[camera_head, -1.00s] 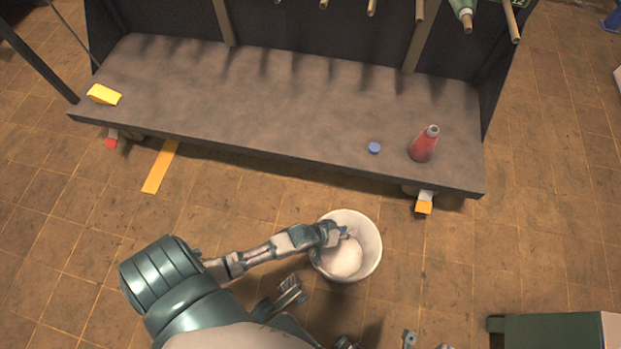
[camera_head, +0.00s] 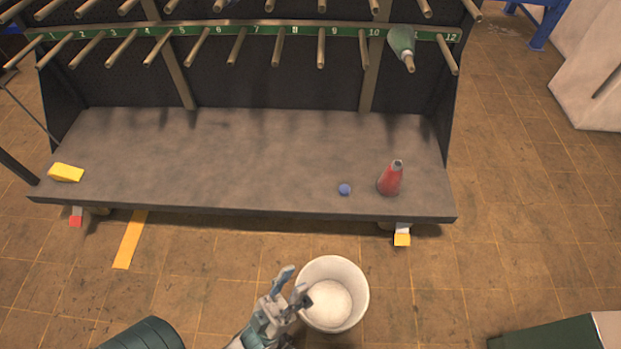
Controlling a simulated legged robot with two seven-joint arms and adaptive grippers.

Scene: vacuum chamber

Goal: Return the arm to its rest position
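My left gripper (camera_head: 294,284) is at the bottom centre, at the left side of a white bucket (camera_head: 358,296). Its fingers are spread apart with nothing between them. Its fingertips are close to the bucket's rim; I cannot tell whether they touch. My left arm's green shoulder shows at the bottom left edge. My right gripper is out of view.
A green box (camera_head: 550,338) is at lower right.

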